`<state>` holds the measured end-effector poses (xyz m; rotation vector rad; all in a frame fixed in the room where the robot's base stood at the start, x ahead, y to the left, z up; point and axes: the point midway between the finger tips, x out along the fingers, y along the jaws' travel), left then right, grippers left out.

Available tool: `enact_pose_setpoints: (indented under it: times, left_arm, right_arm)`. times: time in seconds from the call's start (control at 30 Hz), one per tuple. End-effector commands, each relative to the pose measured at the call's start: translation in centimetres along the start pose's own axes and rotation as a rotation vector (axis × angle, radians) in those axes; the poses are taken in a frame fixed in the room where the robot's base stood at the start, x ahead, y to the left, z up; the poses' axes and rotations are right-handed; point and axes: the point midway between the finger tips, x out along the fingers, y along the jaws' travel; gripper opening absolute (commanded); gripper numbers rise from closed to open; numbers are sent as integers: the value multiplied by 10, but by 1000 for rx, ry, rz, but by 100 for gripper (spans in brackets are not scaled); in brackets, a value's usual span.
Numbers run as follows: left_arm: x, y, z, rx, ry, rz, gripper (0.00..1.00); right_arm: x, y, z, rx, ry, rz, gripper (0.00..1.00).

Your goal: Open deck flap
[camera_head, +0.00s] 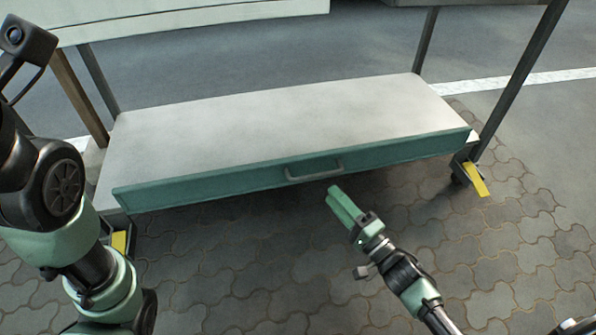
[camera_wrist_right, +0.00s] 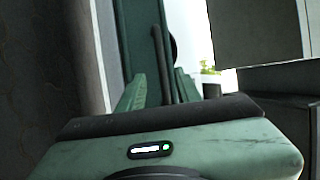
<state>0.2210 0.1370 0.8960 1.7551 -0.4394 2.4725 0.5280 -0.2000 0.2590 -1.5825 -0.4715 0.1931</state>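The deck flap (camera_head: 220,183) is a long green panel along the front edge of the pale lower deck (camera_head: 270,118), and it stands upright. A grey bar handle (camera_head: 315,169) sits near its middle. My right gripper (camera_head: 337,192) is just below and in front of the handle, apart from it. In the right wrist view its two green fingers (camera_wrist_right: 158,92) are spread with nothing held, and the dark handle bar (camera_wrist_right: 160,45) shows ahead beyond them. My left arm comes in at the left, but its gripper is out of view.
Dark legs (camera_head: 517,80) stand at the cart's corners. Yellow tabs show at the front right foot (camera_head: 477,180) and front left foot (camera_head: 119,241). The upper table edge (camera_head: 180,18) crosses the top. Paved ground (camera_head: 250,275) in front of the flap is clear.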

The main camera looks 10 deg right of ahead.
Motion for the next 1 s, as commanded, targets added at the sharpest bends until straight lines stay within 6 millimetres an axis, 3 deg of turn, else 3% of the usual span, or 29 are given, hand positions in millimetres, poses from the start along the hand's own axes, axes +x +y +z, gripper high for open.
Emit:
enact_pose_setpoints:
  times: [0.17, 0.6, 1.0]
  left_arm:
    - [-5, 2, -11, -1, 23, 1, 36]
    - [-38, 9, -21, 0, 19, 1, 36]
    - [-40, 9, -22, -1, 20, 2, 36]
  right_arm:
    - [7, 1, 1, 7, -5, -10, 34]
    - [70, 1, 1, 7, -5, -9, 34]
    - [78, -1, 1, 9, -4, -6, 31]
